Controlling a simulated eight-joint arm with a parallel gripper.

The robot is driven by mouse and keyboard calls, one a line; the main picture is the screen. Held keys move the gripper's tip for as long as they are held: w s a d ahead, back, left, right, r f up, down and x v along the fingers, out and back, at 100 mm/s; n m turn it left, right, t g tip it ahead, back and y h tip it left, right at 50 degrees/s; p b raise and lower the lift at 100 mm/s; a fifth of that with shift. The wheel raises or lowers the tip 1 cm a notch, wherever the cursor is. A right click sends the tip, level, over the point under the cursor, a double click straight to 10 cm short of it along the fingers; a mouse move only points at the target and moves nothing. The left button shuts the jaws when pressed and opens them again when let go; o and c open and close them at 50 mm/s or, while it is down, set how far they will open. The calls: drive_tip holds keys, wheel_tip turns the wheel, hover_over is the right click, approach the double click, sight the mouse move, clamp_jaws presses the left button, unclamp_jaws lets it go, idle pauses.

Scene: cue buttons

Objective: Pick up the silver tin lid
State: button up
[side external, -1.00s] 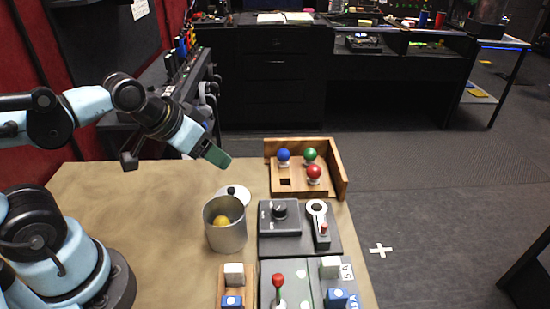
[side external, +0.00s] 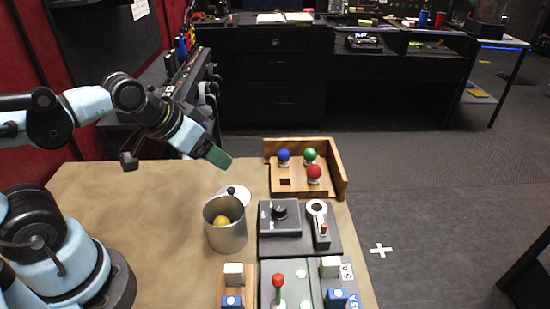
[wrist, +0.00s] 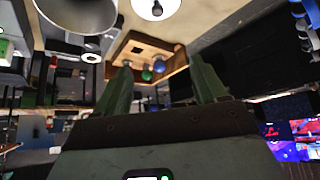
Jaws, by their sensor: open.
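The silver tin lid (side external: 241,197), a pale disc with a black knob, lies on the table just behind the open silver tin (side external: 225,239), which partly hides it. A yellow ball (side external: 221,221) is inside the tin. My gripper (side external: 218,157) is in the air above and behind the lid, apart from it, pointing down to the right. In the wrist view, my gripper (wrist: 158,70) shows two spread fingers with nothing between them. The lid (wrist: 157,7) and the tin (wrist: 76,14) are cut by the top edge there.
A wooden tray (side external: 335,172) with blue, green and red balls stands behind right. A grey panel with a dial (side external: 280,217) is right of the tin. A red-topped lever (side external: 278,290) and small blocks are at the front. The table left of the tin is clear.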

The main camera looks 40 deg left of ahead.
drive_tip(key=o, duration=0.5)
drive_tip(key=n+g, duration=0.3)
drive_tip(key=g, duration=0.4)
hover_over(232, 188)
drive_tip(key=f, duration=0.2)
drive_tip(key=shift+f, duration=5.85)
